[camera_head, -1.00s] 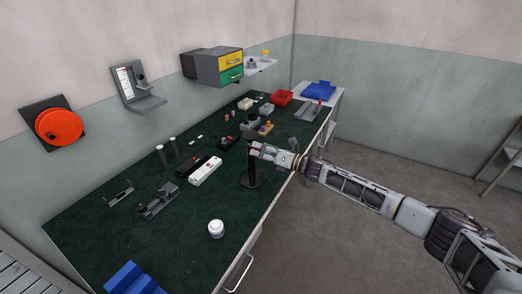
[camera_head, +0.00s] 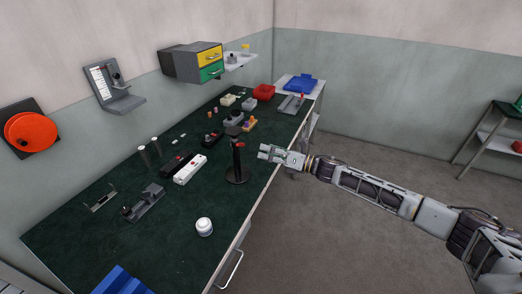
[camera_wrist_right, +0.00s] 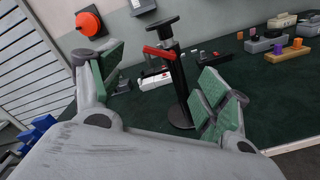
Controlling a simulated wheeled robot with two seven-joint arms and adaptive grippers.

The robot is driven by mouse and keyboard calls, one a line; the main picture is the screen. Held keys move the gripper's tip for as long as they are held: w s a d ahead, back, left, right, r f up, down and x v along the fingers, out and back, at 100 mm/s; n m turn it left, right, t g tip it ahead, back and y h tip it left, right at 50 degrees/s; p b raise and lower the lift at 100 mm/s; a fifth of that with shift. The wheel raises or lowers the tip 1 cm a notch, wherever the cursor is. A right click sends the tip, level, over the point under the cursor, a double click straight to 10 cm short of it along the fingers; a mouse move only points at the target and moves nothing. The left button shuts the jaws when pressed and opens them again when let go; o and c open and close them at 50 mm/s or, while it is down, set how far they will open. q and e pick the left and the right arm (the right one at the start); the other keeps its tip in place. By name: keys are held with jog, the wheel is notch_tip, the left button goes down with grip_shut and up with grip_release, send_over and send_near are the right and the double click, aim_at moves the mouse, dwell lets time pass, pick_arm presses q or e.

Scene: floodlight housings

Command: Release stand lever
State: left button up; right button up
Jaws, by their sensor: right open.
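A black stand (camera_head: 236,163) with a round base and a round top plate stands upright near the bench's right edge. Its red lever (camera_head: 240,145) sticks out near the top of the post. The right wrist view shows the stand's post (camera_wrist_right: 181,85) between the fingers in the picture, with the red lever (camera_wrist_right: 159,53) pointing left, just under the top plate. My right gripper (camera_head: 264,152) is open and empty, to the right of the stand and apart from it. Its green-padded fingers (camera_wrist_right: 160,82) are spread wide. My left gripper is not in view.
Small parts and a red bin (camera_head: 264,91) lie farther back. Open floor is to the right.

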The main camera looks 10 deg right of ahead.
jog(key=shift+v, duration=1.05)
jog(key=shift+f, duration=0.1)
